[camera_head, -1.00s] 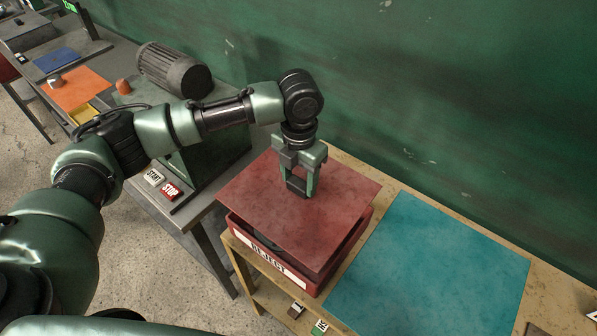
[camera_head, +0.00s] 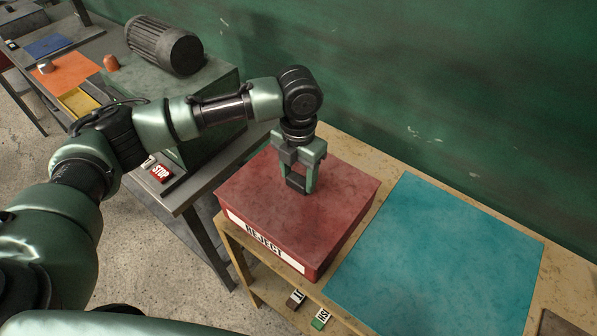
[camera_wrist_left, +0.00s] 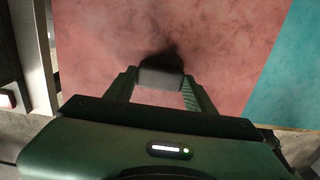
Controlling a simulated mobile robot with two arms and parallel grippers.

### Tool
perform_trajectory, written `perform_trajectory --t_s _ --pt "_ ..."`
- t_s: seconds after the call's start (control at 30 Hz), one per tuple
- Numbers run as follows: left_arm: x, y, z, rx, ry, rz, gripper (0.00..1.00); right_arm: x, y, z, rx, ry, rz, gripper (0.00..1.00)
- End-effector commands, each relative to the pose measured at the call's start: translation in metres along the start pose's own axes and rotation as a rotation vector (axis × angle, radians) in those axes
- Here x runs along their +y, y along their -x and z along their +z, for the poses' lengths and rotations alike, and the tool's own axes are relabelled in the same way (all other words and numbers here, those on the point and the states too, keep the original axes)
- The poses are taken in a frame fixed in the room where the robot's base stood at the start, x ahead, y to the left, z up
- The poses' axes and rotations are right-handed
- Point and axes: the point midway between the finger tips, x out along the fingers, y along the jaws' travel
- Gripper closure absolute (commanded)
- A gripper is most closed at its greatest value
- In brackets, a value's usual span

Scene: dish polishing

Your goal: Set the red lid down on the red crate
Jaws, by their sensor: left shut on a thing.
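The flat red lid (camera_head: 335,190) lies level over the red crate (camera_head: 318,268), its edges lined up with the crate's walls. No gap shows between them along the front. The crate has a white label reading REJECT on its front side. My left gripper (camera_head: 298,188) points down over the middle of the lid and is shut on the lid's dark handle (camera_wrist_left: 160,78). In the left wrist view the fingers stand on both sides of the handle. The inside of the crate is hidden. My right gripper is not in view.
A teal mat (camera_head: 435,262) lies right of the crate on the wooden table (camera_head: 400,172). To the left, a bench holds a grey motor (camera_head: 163,45) and a red STOP button (camera_head: 161,173). Small labelled blocks (camera_head: 320,318) sit below the crate's front. A green wall stands behind.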

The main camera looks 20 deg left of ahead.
Motion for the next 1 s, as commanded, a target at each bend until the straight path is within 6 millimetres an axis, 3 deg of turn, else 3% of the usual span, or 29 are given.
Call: perform_trajectory --t_s 0.4,0.43,0.5,0.83,1.0 --pt "0.0 -0.007 0.001 -0.002 0.0 -0.001 1.0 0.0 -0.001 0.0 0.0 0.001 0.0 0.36" --pt "0.0 -0.007 0.001 -0.002 0.0 -0.001 0.38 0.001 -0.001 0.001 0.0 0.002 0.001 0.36" --pt "0.0 -0.007 0.001 -0.002 0.0 -0.001 0.2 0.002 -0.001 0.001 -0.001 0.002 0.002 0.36" --pt "0.0 -0.007 0.0 0.0 0.0 0.0 0.2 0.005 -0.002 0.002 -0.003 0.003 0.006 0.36" --pt "0.0 0.011 0.001 -0.004 -0.001 0.0 0.2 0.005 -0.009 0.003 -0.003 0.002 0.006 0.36"
